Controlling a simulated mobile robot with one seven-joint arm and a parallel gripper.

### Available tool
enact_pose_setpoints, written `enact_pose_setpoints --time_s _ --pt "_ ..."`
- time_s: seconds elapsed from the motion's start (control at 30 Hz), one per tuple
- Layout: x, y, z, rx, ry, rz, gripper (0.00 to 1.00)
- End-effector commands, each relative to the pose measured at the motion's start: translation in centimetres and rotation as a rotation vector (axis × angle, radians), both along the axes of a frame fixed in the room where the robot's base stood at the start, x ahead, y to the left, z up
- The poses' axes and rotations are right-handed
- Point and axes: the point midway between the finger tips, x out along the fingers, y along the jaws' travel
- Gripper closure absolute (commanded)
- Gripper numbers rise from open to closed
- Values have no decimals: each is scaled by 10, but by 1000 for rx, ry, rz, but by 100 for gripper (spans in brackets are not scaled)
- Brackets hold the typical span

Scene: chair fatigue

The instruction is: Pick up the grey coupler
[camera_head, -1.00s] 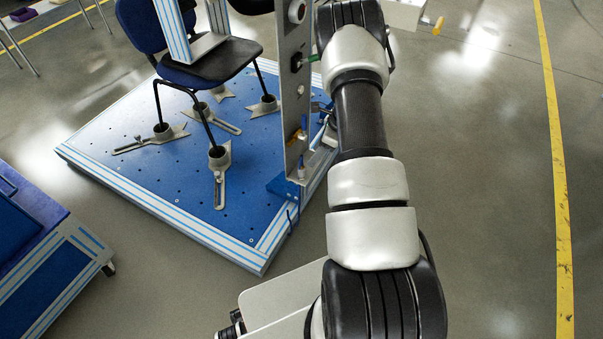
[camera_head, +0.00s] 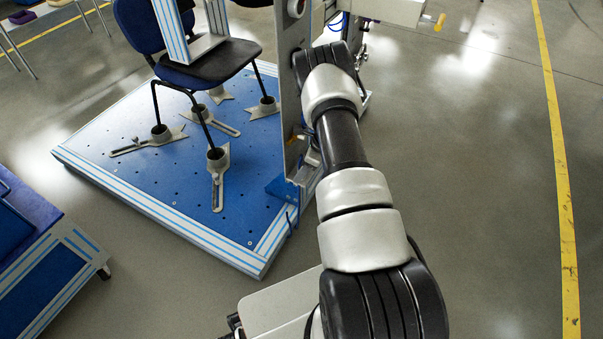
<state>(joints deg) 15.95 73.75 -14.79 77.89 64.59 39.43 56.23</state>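I cannot pick out the grey coupler for certain in the head view. My arm reaches up and away from the bottom right, with its far joint in front of the tall grey upright panel (camera_head: 290,80). My gripper is hidden behind the arm and the panel, so I see neither its fingers nor anything in them. A round fitting sits near the top of the panel, and small fittings show near its foot.
A dark blue chair (camera_head: 138,27) stands on a blue perforated platform (camera_head: 120,172), its legs in grey floor brackets (camera_head: 218,177). A blue trolley (camera_head: 45,285) is at the lower left. A light box with a yellow knob (camera_head: 440,21) is at the top. Floor right of my arm is clear.

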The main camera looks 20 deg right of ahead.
Motion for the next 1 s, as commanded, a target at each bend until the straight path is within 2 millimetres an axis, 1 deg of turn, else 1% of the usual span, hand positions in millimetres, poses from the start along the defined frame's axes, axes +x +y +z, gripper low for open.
enact_pose_setpoints --time_s 0.1,0.17,0.3,0.37,0.4,0.63,0.77,0.87,1.0 --pt "0 0 1 -1 -1 0 54" --pt "0 0 1 -1 -1 0 64" --pt "0 -1 1 0 0 0 87" --pt "0 -1 1 0 0 0 97" --pt "0 -1 1 0 0 0 100" --pt "0 0 2 -1 -1 0 100" --pt "0 -1 7 0 -1 0 100" --pt "1 -1 16 0 -2 -1 100" --pt "1 -1 36 -1 -3 0 100"
